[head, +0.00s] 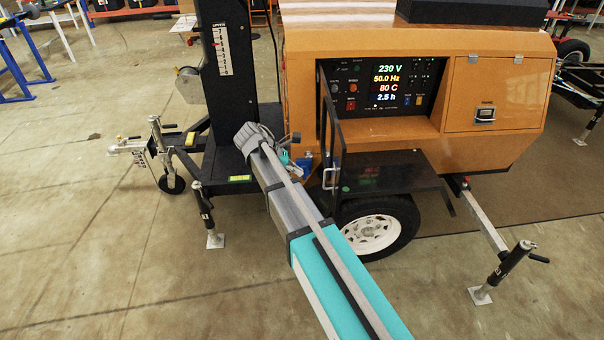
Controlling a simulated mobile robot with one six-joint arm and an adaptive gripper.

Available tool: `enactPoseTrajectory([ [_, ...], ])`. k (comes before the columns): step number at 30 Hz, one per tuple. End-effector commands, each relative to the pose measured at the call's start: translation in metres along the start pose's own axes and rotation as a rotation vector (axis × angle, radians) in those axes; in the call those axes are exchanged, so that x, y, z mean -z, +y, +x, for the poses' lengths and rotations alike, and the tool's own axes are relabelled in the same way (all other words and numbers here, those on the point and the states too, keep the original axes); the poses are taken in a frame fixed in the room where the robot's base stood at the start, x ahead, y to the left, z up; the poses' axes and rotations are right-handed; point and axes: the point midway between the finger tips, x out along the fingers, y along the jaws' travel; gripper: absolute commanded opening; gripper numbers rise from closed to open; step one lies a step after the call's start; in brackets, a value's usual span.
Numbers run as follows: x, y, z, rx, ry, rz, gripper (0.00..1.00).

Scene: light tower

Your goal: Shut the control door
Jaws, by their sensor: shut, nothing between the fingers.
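The control door (333,135) is a thin dark panel at the left side of the control panel opening. It stands open, swung outward and seen nearly edge-on, with a pale handle (328,179) low on it. The control panel (388,85) behind is uncovered, with lit readouts and buttons. My gripper (300,166) is at the end of my arm, left of the door near its lower part, and is shut and empty. My arm partly hides it, and I cannot tell whether it touches the door.
A dark shelf (400,170) juts out below the panel, above a white-rimmed wheel (372,232). The black mast (224,60) stands left. Outrigger legs (206,215) and (502,272) stand at both sides.

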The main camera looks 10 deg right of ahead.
Motion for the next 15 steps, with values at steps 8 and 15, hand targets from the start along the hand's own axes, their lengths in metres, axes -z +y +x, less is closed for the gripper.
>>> enactPoseTrajectory([
  [8,0.003,-0.001,0.029,0.000,0.000,0.001,0.00],
  [15,0.003,-0.001,0.055,0.000,0.000,0.001,0.00],
])
